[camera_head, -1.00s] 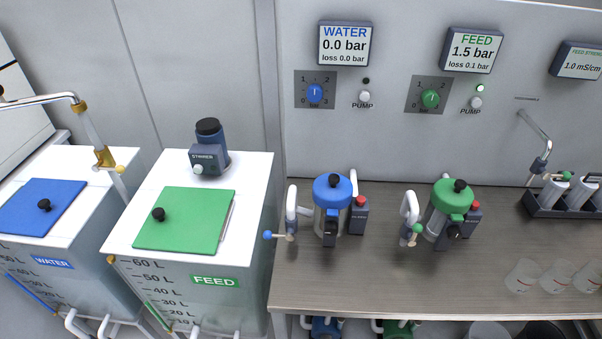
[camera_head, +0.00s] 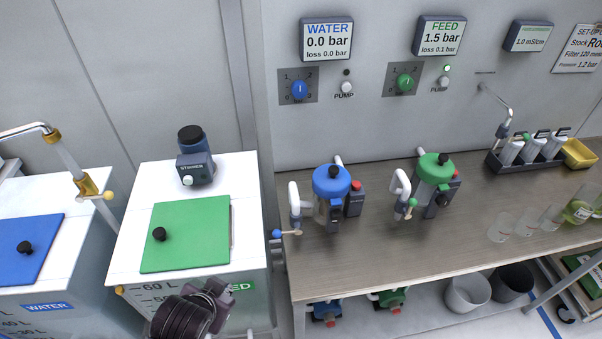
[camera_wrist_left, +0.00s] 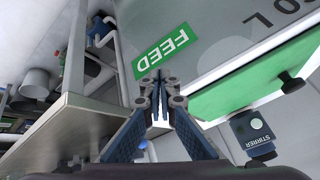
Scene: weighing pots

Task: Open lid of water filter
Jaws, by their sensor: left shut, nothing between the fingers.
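The water filter (camera_head: 327,209) stands on the bench with a blue lid (camera_head: 332,181) seated on top, a black knob on the lid and a blue-handled valve at its left. My left gripper (camera_head: 216,292) is at the bottom of the head view, in front of the feed tank and well short of the filter. In the left wrist view the fingers of my left gripper (camera_wrist_left: 157,82) are shut and empty, in front of the green FEED label (camera_wrist_left: 166,51). My right gripper is in neither view.
The feed filter (camera_head: 430,188) with its green lid stands right of the water filter. The feed tank (camera_head: 245,180) and water tank (camera_head: 70,200) stand left of the bench (camera_head: 370,262). Beakers (camera_head: 525,222) stand at the right; the bench front is clear.

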